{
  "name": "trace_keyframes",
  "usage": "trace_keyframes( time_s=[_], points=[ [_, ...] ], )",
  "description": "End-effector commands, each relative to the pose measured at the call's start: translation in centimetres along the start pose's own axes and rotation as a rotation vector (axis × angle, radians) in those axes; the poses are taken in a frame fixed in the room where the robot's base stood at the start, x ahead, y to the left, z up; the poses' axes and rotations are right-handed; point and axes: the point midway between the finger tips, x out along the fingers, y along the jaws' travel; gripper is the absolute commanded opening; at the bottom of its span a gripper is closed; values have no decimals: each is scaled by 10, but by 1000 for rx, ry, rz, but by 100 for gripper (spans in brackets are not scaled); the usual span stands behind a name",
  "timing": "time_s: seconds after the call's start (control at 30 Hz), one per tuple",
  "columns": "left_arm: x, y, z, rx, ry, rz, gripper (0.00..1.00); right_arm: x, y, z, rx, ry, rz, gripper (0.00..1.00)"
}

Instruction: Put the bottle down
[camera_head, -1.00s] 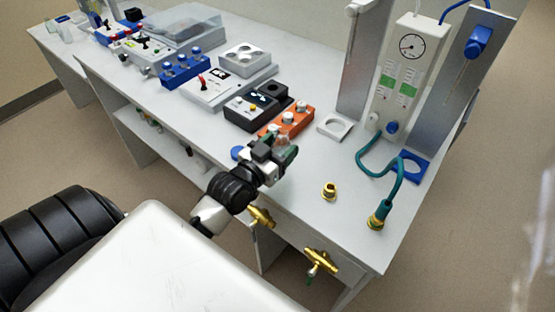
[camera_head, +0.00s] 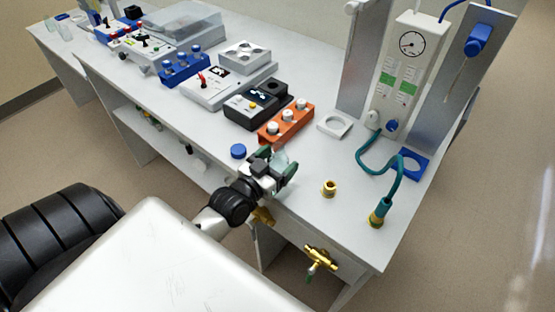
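My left gripper (camera_head: 279,165) reaches in from the left over the front edge of the bench. A small clear, faintly greenish bottle (camera_head: 281,158) shows between its dark fingers, which appear closed around it. The gripper hides much of the bottle. I cannot tell whether its base touches the bench top. My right gripper is not in view.
On the white bench (camera_head: 355,225), a blue cap (camera_head: 238,151) lies left of the gripper. An orange block (camera_head: 287,123) with white-topped vials stands behind. A brass fitting (camera_head: 329,188) and teal hose (camera_head: 386,190) are to the right. Brass valve (camera_head: 320,259) sticks out in front.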

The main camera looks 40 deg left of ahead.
Motion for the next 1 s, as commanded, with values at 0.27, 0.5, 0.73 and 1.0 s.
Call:
trace_keyframes(
  time_s=[0.27,0.5,0.73,1.0],
  points=[
    [0,0,-1,0,1,0,84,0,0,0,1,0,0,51],
    [-21,0,0,0,-2,0,84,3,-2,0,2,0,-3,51],
    [-72,0,1,0,-4,1,84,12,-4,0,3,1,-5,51],
    [-112,0,-1,-1,-3,0,84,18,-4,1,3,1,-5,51]
  ],
)
